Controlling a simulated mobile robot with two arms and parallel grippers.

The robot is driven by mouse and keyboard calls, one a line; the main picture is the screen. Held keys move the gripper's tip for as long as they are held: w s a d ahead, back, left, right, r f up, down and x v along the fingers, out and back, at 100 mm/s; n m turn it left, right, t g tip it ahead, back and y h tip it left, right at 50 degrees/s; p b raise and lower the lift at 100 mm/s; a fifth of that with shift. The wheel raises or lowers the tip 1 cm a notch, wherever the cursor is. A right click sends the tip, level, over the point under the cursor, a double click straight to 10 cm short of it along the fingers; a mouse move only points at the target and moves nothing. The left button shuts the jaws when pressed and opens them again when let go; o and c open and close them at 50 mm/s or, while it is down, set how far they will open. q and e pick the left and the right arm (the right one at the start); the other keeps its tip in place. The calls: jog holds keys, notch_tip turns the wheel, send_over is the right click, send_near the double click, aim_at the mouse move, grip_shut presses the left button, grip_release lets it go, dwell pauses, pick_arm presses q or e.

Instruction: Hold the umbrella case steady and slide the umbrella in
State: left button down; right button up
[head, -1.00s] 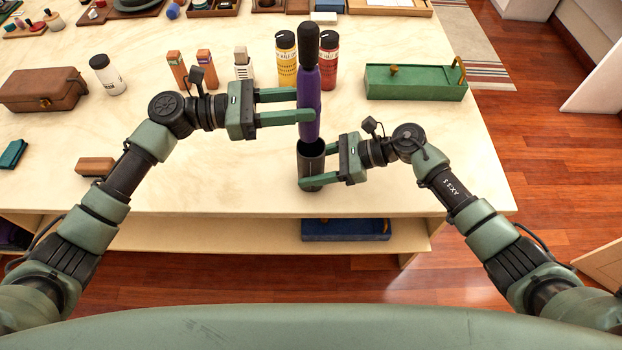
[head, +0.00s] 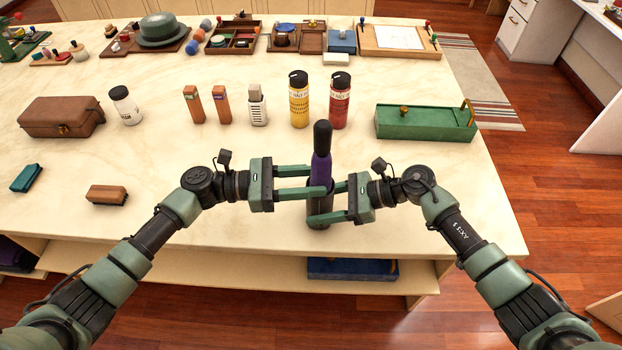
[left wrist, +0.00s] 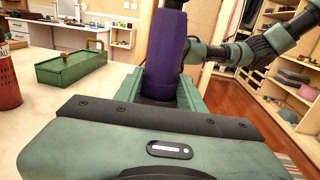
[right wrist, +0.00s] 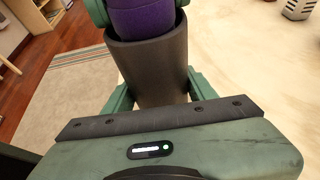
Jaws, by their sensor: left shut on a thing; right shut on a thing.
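The purple umbrella (head: 321,169) with its black handle (head: 322,137) stands upright over the table's front part. Its lower part is inside the dark grey tubular case (head: 320,212), hidden by the wall. My left gripper (head: 318,181) is shut on the umbrella just above the case mouth. My right gripper (head: 322,205) is shut on the case below it. In the right wrist view the umbrella (right wrist: 140,18) enters the mouth of the case (right wrist: 148,70). In the left wrist view the umbrella (left wrist: 165,50) stands between the left fingers.
Yellow (head: 299,100) and red (head: 339,100) bottles stand behind the umbrella. A green box (head: 425,122) is to the right. A white jar (head: 124,106), brown case (head: 60,116) and brush (head: 107,195) are to the left. The table's front edge is close.

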pick_arm(q)
jog(key=shift+s+f, duration=0.1)
jog(key=shift+f, duration=0.55)
pick_arm(e)
jog(key=shift+s+a+r, duration=0.1)
pick_arm(q)
jog(key=c, duration=1.1)
grip_release()
jog(key=shift+a+f, duration=0.1)
jog(key=shift+f, duration=0.05)
jog(key=shift+c, duration=0.2)
jog(key=shift+o, duration=1.4)
jog(key=shift+f, duration=0.15)
jog(key=shift+s, duration=0.1)
jog(key=shift+r, duration=0.55)
pick_arm(e)
jog(key=shift+f, duration=0.2)
pick_arm(q)
jog(key=s+a, duration=0.1)
jog(key=a, duration=1)
jog(key=shift+a+r, duration=0.4)
jog(key=shift+r, duration=0.05)
